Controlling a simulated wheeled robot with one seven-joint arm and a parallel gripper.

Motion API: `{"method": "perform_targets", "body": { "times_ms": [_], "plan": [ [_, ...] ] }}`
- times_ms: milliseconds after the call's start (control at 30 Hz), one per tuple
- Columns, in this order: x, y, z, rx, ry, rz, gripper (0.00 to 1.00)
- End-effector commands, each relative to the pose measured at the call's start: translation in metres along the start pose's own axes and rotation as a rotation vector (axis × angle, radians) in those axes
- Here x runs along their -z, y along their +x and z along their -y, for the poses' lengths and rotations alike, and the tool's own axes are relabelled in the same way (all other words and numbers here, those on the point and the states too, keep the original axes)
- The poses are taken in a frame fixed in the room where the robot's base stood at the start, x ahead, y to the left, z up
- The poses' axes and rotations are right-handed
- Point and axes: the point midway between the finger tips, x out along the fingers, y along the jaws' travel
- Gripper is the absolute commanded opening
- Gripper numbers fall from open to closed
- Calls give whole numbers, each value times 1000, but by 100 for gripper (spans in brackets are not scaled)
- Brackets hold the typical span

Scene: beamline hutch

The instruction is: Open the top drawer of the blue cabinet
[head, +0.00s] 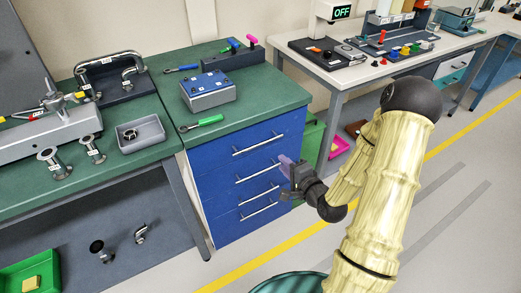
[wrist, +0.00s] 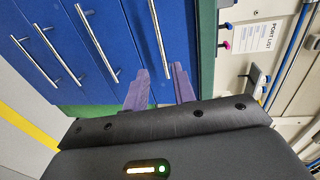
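The blue cabinet (head: 218,165) stands under a green worktop, with several drawers, each with a long silver bar handle. The top drawer (head: 215,153) looks closed, flush with the others. Its handle (head: 258,145) is clear of my gripper in the head view. My gripper (head: 285,160) is in front of the cabinet's right side, just below that handle's right end. In the wrist view the two purple fingers (wrist: 162,80) are apart. The end of the top handle (wrist: 158,35) appears between their tips, with no contact visible. Lower handles (wrist: 97,40) lie to the left there.
A green bin (head: 312,145) stands right of the cabinet. A white table (head: 350,78) is farther right. Floor is open in front.

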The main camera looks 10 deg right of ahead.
Motion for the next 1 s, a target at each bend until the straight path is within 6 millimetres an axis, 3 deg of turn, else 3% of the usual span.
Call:
{"method": "perform_targets", "body": {
  "times_ms": [167, 800, 1000],
  "plan": [
    [-2, 7, -4, 3, -2, 0, 26],
    [-2, 121, 0, 2, 0, 1, 26],
    [-2, 146, 0, 1, 0, 1, 26]
  ]
}}
